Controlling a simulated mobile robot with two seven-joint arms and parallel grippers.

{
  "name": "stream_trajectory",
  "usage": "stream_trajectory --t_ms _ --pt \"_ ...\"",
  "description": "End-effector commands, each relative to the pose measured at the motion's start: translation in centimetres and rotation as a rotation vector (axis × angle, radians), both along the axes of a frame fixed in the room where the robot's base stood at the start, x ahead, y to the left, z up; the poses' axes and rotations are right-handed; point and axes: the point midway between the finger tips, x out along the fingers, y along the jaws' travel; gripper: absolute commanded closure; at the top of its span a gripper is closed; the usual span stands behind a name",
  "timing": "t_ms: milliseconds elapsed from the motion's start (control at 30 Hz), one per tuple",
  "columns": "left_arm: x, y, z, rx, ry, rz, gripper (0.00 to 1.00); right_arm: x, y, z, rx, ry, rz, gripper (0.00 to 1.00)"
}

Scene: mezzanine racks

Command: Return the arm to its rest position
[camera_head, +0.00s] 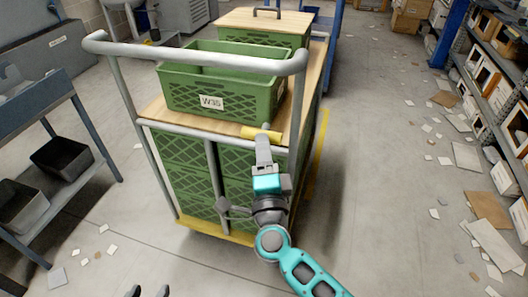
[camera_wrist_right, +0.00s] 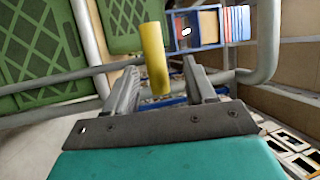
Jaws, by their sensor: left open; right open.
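My right arm (camera_head: 300,268) reaches up from the bottom of the head view to the near side of a cart. Its gripper (camera_head: 264,140) is by a yellow cylinder (camera_head: 250,132) at the cart's near rail. In the right wrist view the gripper (camera_wrist_right: 162,88) has its fingers apart, with the yellow cylinder (camera_wrist_right: 154,55) showing between and beyond them. I cannot tell whether a finger touches it. Two dark fingertips of my left gripper (camera_head: 149,292) show, spread apart, at the bottom edge of the head view; the rest of that arm is out of view.
The cart's grey tube frame (camera_head: 200,54) surrounds green crates, one labelled W35 (camera_head: 211,102). A bench with dark bins (camera_head: 62,157) stands left. Shelving with boxes (camera_head: 490,75) is on the right, with papers scattered on the floor (camera_head: 385,170). The floor just right of the cart is mostly clear.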

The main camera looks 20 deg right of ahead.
Motion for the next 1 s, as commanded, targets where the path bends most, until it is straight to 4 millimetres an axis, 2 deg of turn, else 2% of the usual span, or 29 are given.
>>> stream_trajectory --t_ms 367,533,767,900,1000 --pt "0.6 0.0 0.4 -0.001 -0.014 0.001 0.47 0.0 0.0 0.0 -0.002 0.000 0.003 0.45" --pt "0.7 0.0 0.5 -0.001 -0.018 0.000 0.47 -0.4 1.2 0.9 -0.069 -0.013 0.084 0.45" --pt "0.8 0.0 0.6 -0.003 -0.019 0.003 0.47 -2.9 5.4 2.2 -0.371 -0.007 0.377 0.45" --pt "0.8 -0.1 0.6 -0.005 -0.018 0.004 0.47 -5.5 7.4 1.0 -0.608 0.062 0.560 0.45" --pt "0.8 -0.1 0.6 -0.005 -0.018 0.005 0.47 -7.6 7.8 -0.7 -0.778 0.148 0.675 0.45"
